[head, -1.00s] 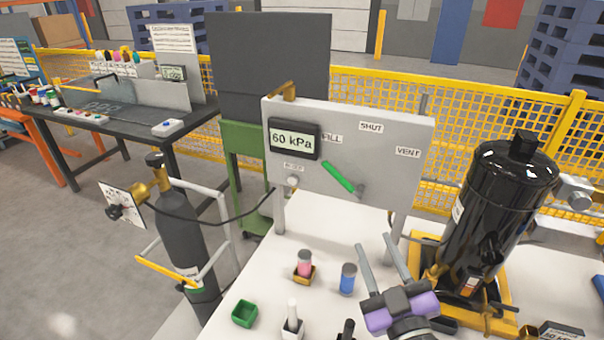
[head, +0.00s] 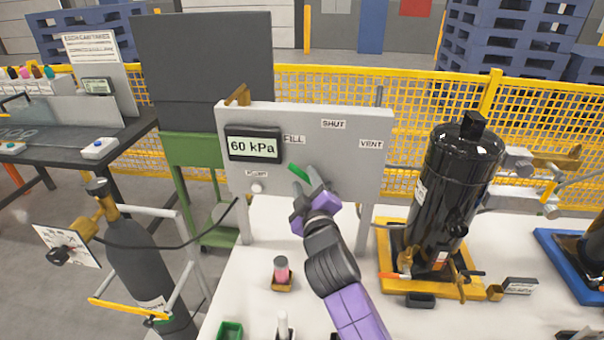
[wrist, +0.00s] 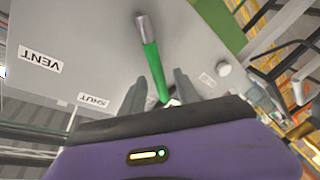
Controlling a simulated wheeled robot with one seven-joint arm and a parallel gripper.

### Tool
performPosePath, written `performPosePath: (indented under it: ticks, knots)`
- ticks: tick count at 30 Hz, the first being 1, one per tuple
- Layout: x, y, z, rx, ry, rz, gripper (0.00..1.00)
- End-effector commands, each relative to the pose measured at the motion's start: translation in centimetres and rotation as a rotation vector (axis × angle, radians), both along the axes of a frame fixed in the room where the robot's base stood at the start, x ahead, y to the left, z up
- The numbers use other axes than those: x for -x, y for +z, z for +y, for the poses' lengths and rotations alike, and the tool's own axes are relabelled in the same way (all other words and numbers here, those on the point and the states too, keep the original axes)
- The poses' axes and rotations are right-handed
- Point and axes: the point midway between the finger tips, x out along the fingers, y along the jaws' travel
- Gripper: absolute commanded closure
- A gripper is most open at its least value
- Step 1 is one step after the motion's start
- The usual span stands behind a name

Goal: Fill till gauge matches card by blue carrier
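The panel gauge (head: 254,146) reads 60 kPa. The green-handled lever (head: 298,172) on the grey panel (head: 350,180) slants up-left toward the FILL label (head: 294,139). My gripper (head: 306,188) is at the lever. In the wrist view the lever (wrist: 152,62) has its green end between my open fingers (wrist: 158,92), with gaps showing on both sides. The blue carrier (head: 562,262) is at the right edge, partly cut off, with a dark unit on it.
A black compressor (head: 455,185) stands on a yellow carrier (head: 395,268), with a small card (head: 519,286) beside it. A pink-filled vial (head: 281,268) and a green box (head: 230,331) stand on the white table. A dark gas cylinder (head: 150,265) stands at the left.

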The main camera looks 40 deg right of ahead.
Motion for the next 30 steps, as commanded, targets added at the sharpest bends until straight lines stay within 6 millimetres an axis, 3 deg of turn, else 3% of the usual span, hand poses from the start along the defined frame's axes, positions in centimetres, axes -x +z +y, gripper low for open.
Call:
performPosePath:
  ticks: [6,16,17,22,30]
  knots:
    - [-1.9,0.1,-1.4,0.0,-0.001,-0.001,0.62]
    - [-2.3,0.0,-1.6,0.0,0.001,-0.001,0.62]
    - [-2.3,0.0,-1.6,0.0,0.001,-0.001,0.64]
    - [-2.3,0.0,-1.6,0.0,0.001,-0.001,0.98]
    - [-2.3,0.0,-1.6,0.0,0.001,-0.001,1.0]
